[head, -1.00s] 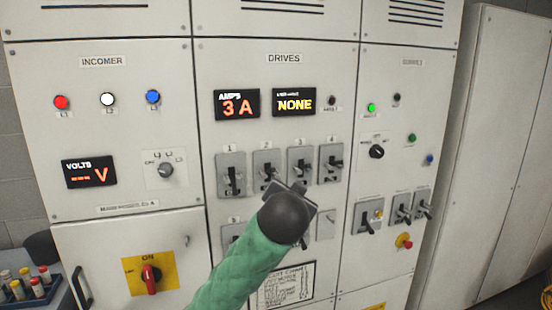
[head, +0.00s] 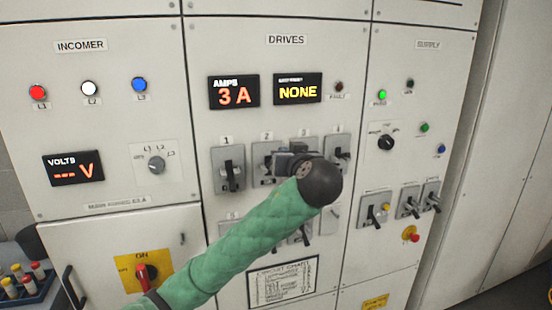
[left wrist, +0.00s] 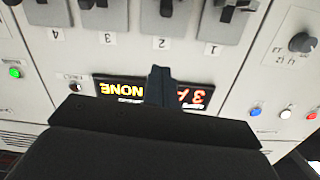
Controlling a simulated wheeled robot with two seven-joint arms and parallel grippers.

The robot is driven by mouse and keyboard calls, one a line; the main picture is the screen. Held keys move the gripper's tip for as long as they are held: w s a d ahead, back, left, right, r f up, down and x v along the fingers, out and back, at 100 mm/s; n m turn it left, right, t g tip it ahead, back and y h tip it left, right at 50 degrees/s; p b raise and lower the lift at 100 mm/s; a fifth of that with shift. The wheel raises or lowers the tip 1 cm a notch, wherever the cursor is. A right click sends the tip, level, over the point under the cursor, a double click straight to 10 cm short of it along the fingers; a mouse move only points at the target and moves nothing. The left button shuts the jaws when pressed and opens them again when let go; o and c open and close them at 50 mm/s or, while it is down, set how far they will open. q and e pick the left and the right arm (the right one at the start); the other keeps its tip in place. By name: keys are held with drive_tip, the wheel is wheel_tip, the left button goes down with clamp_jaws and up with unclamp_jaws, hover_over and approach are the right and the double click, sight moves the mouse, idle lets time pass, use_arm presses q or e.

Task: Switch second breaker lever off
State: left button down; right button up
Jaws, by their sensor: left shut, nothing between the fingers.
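The second breaker (head: 258,165), a grey plate with a black lever under the label 2, is in the top row of the DRIVES panel. My left gripper (head: 280,161) is shut and empty in front of it, partly hiding breakers 2 and 3 in the head view. In the upside-down left wrist view, the shut fingers (left wrist: 160,76) point toward label 2, with the second breaker (left wrist: 163,27) just beyond their tips. I see a gap to the plate there. Whether this lever is up or down I cannot tell. My right gripper is not in view.
Breaker 1 (head: 227,182) and breaker 4 (head: 337,145) flank the spot. My forearm hides part of the lower breaker row. The displays read 3 A (head: 234,92) and NONE (head: 298,90). A red rotary switch (head: 146,277) is lower left.

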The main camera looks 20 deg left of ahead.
use_arm(q)
drive_tip(key=shift+s+a+n, duration=0.1)
drive_tip(key=shift+s+n, duration=0.1)
drive_tip(key=shift+n, duration=0.6)
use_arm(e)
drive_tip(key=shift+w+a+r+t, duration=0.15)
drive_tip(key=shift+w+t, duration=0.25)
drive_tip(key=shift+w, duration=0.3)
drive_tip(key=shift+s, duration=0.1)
